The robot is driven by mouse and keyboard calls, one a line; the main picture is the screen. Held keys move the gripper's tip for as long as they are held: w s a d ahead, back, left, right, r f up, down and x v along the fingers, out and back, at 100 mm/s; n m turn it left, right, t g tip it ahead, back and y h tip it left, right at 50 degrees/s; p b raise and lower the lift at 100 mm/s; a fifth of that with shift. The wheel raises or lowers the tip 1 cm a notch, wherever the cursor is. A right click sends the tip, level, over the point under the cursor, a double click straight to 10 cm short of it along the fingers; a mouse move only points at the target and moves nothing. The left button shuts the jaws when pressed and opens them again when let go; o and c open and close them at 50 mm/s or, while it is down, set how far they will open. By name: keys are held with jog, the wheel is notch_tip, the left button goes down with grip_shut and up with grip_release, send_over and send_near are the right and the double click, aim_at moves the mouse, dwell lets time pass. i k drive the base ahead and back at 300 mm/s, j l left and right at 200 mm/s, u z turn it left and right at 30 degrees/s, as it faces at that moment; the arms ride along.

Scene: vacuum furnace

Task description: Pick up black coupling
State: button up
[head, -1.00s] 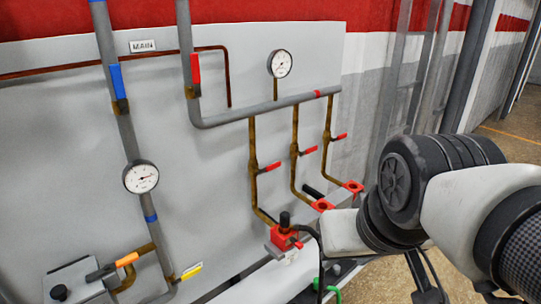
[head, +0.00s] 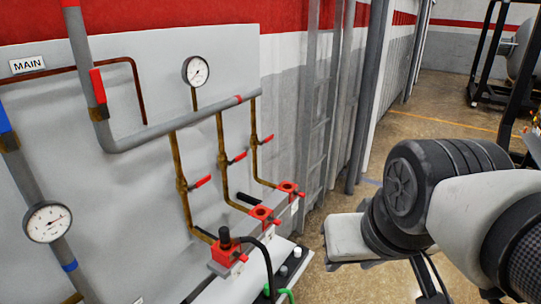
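A small black upright piece that may be the black coupling (head: 224,237) stands on the nearest red block (head: 226,254), at the lower middle of the head view. A black hose (head: 266,262) curves down beside it. Other short black cylindrical pieces lie near the red blocks, one behind the middle block (head: 249,199), so I cannot tell for sure which one is the coupling. My arm reaches in from the right, apart from the blocks. My gripper's fingers cannot be made out.
Two more red blocks (head: 264,213) (head: 288,188) sit along the bench edge below brown pipes with red-handled valves. A grey wall panel (head: 120,190) with gauges (head: 196,71) (head: 47,221) stands behind. Open floor (head: 430,130) lies to the right.

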aim_at(225, 241)
jog(key=u, duration=0.75)
jog(key=i+l+u, duration=0.1)
jog(key=u, duration=0.25)
jog(key=l+u, duration=0.2)
jog(key=u, duration=0.15)
jog(key=l+u, duration=0.15)
jog(key=u, duration=0.2)
jog(key=i+l, duration=0.1)
jog(key=l, duration=0.75)
jog(key=i+l, duration=0.15)
jog(key=l, duration=0.3)
